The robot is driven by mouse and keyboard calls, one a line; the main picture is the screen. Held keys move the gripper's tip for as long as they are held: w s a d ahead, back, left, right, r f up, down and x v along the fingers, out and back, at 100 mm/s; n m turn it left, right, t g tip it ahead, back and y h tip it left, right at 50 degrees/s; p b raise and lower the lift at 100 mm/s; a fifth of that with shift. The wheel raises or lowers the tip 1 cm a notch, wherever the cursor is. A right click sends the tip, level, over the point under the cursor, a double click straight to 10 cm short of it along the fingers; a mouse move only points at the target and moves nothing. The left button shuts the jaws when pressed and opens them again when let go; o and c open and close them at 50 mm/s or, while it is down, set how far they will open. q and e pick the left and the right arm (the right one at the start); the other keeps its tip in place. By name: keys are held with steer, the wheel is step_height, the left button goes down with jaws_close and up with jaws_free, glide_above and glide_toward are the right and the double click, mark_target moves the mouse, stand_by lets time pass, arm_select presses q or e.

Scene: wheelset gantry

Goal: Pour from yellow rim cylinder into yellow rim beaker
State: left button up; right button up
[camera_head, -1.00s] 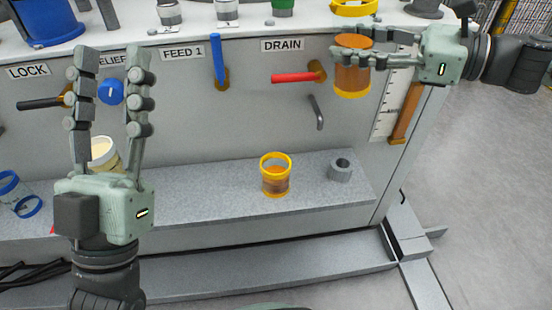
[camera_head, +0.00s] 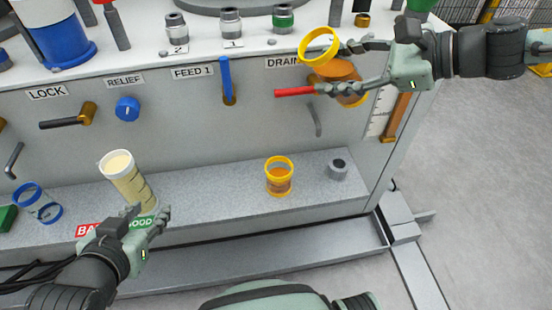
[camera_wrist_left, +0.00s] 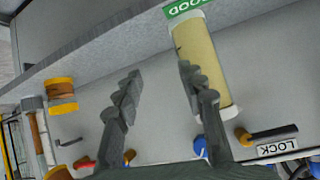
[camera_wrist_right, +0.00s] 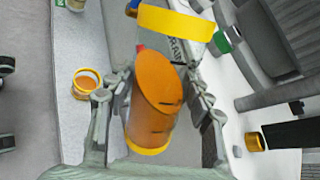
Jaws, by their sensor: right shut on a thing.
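The yellow rim cylinder (camera_head: 319,47) is clear, with orange liquid in its lower part and a yellow base. It also shows in the right wrist view (camera_wrist_right: 152,95). My right gripper (camera_head: 335,68) is shut around it and holds it above the shelf, tilted with its rim to the left. No stream of liquid is visible. The yellow rim beaker (camera_head: 279,176) stands upright on the shelf, below and left of the cylinder, and holds orange-brown liquid. It also shows in the right wrist view (camera_wrist_right: 87,82). My left gripper (camera_head: 152,222) is low at the left, open and empty.
A white-rimmed cylinder with cream contents (camera_head: 127,180) stands on the shelf (camera_head: 225,192) just beyond my left gripper. A grey nut (camera_head: 338,168) sits right of the beaker. The red DRAIN handle (camera_head: 293,92) projects near my right fingers.

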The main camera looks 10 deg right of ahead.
steer(key=shift+a+n+h+p, duration=0.1)
steer(key=shift+n+h+p, duration=0.3)
steer(key=shift+h+p, duration=0.35)
arm_select(q)
steer(key=s+a+f+n+g+y, duration=0.1)
steer(key=s+a+f+g+y, duration=0.1)
steer(key=s+a+f+g, duration=0.3)
steer(key=s+a, duration=0.3)
steer(key=shift+s+f+g+y, duration=0.2)
steer(key=shift+g+y, duration=0.1)
steer(key=shift+y, duration=0.1)
steer(key=shift+a, duration=0.1)
steer(key=shift+s+a, duration=0.2)
arm_select(e)
steer(key=shift+f, duration=0.15)
arm_select(q)
steer(key=shift+s+a+f+g, duration=0.15)
steer(key=shift+s+a+g, duration=0.3)
steer(key=shift+s+g, duration=0.1)
arm_select(e)
steer(key=shift+f, duration=0.3)
arm_select(q)
steer(key=shift+s+a+f+g+y+p, duration=0.1)
steer(key=shift+s+a+g+y+p, duration=0.2)
steer(key=shift+a, duration=0.2)
arm_select(e)
steer(key=shift+f+n+h, duration=0.3)
steer(key=shift+f+h, duration=0.1)
steer(key=shift+h, duration=0.15)
